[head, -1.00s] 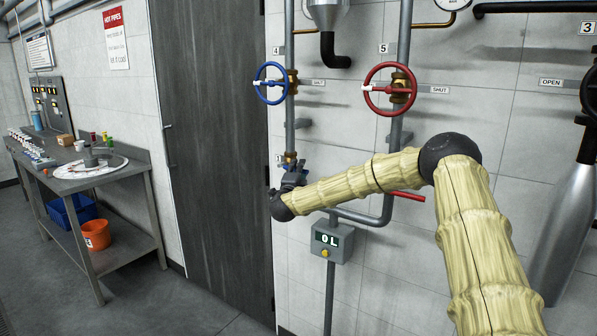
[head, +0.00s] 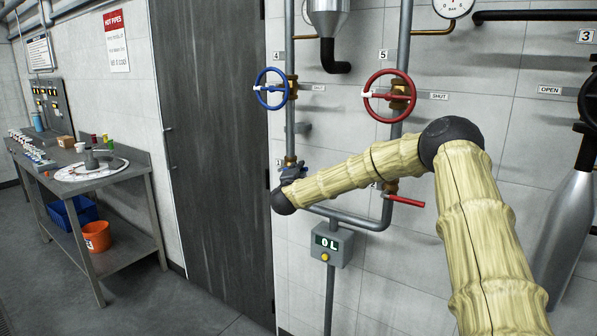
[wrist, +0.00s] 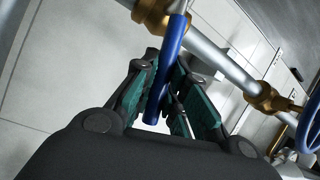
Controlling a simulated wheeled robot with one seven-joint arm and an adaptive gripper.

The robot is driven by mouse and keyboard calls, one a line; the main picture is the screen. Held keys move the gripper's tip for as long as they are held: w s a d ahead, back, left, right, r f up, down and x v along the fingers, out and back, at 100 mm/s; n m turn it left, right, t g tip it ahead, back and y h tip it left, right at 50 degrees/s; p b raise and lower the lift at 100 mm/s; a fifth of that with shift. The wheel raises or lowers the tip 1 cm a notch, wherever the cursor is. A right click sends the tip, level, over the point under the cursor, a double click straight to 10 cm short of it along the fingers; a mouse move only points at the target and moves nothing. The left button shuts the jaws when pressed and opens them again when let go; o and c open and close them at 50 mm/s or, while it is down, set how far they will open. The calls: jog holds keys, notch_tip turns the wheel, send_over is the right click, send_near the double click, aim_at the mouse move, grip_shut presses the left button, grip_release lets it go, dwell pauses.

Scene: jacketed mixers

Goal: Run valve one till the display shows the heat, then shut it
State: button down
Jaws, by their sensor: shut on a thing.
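My gripper (head: 293,172) is at the lower part of the left vertical pipe, beside a small number tag I cannot read surely. In the wrist view my gripper (wrist: 158,95) has its green-padded fingers on both sides of a blue lever (wrist: 171,55), shut on it. The lever joins a brass valve body (wrist: 160,14) on the pipe. In the head view the lever is hidden by my gripper, and the brass body (head: 290,160) shows just above. The grey display box (head: 332,244) reads "0 L" and has a yellow button below its screen.
Above are a blue wheel (head: 271,88) tagged 4 and a red wheel (head: 388,97) tagged 5. A round gauge (head: 453,6) is cut by the top edge. A workbench (head: 130,178) stands left, beyond a dark door (head: 210,150).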

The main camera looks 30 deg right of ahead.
jog(key=shift+w+a+r+n+y+p, duration=0.1)
jog(key=shift+w+r+n+y+p, duration=0.1)
jog(key=shift+r+n+p, duration=0.25)
jog(key=shift+w+r+n+y+p, duration=0.1)
jog(key=shift+r+n+y+p, duration=0.1)
jog(key=shift+r+n+p, duration=0.25)
jog(key=r+n+p, duration=0.1)
jog(key=r+n+g+p, duration=0.1)
jog(key=shift+w+a+y+p, duration=0.2)
jog(key=shift+w+y+p, duration=0.1)
jog(key=shift+w+p, duration=0.1)
jog(key=shift+w+a+r+n+g+p, duration=0.1)
jog(key=shift+w+r+n+g+p, duration=0.15)
jog(key=shift+n+p, duration=0.3)
jog(key=shift+w+a+r+n+g+p, duration=0.15)
jog(key=shift+n+g+p, duration=0.25)
jog(key=shift+p, duration=0.25)
jog(key=shift+w+r+n+g+y+p, duration=0.1)
jog(key=shift+w+n+g+y+p, duration=0.25)
jog(key=shift+n+p, duration=0.35)
jog(key=shift+a, duration=0.1)
jog(key=c, duration=1.4)
grip_release()
jog(key=shift+w, duration=0.1)
jog(key=shift+c, duration=0.2)
jog(key=v, duration=1.2)
jog(key=shift+f, duration=0.25)
